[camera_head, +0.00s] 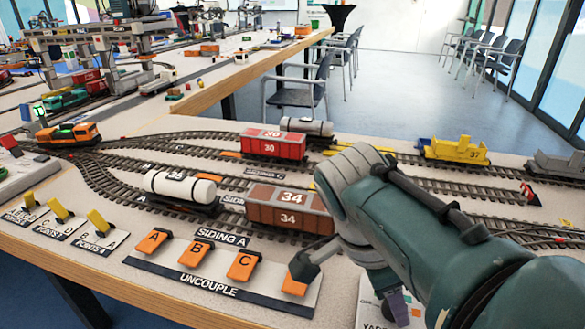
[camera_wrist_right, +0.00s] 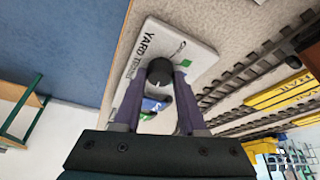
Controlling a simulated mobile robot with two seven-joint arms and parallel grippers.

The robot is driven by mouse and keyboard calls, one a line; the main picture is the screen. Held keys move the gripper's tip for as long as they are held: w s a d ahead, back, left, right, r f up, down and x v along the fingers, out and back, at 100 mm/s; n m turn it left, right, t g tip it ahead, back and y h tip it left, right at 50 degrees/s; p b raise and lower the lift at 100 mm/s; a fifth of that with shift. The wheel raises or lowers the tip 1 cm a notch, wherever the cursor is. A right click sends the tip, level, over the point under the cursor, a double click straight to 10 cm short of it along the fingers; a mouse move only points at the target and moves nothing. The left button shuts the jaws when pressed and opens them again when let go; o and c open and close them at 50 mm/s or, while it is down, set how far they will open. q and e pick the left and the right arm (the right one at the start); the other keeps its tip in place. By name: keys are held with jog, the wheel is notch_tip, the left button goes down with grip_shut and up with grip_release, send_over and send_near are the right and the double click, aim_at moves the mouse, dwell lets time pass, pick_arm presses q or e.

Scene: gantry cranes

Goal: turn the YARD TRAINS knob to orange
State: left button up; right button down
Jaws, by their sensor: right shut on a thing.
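The YARD TRAINS panel (camera_wrist_right: 200,50) is a white plate with black lettering; a corner of it shows in the head view (camera_head: 368,312). A round black knob (camera_wrist_right: 160,72) stands on it. My right gripper (camera_wrist_right: 159,82) has its two purple fingers on either side of the knob, shut on it. In the head view my right gripper (camera_head: 398,308) is at the bottom, partly hidden under my green arm. A blue mark (camera_wrist_right: 152,104) and green marks lie around the knob. I cannot tell which mark the knob points to. My left gripper is not in view.
The UNCOUPLE panel (camera_head: 160,268) with orange levers lies left of my right arm, close to it. A brown wagon 34 (camera_head: 290,208) and a white tank wagon (camera_head: 180,187) stand on the track behind. A yellow wagon (camera_head: 455,151) stands further back right.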

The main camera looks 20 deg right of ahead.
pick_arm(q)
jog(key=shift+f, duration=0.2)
pick_arm(e)
jog(key=shift+m, duration=0.3)
jog(key=shift+c, duration=2.3)
grip_release()
jog(key=shift+d, duration=0.1)
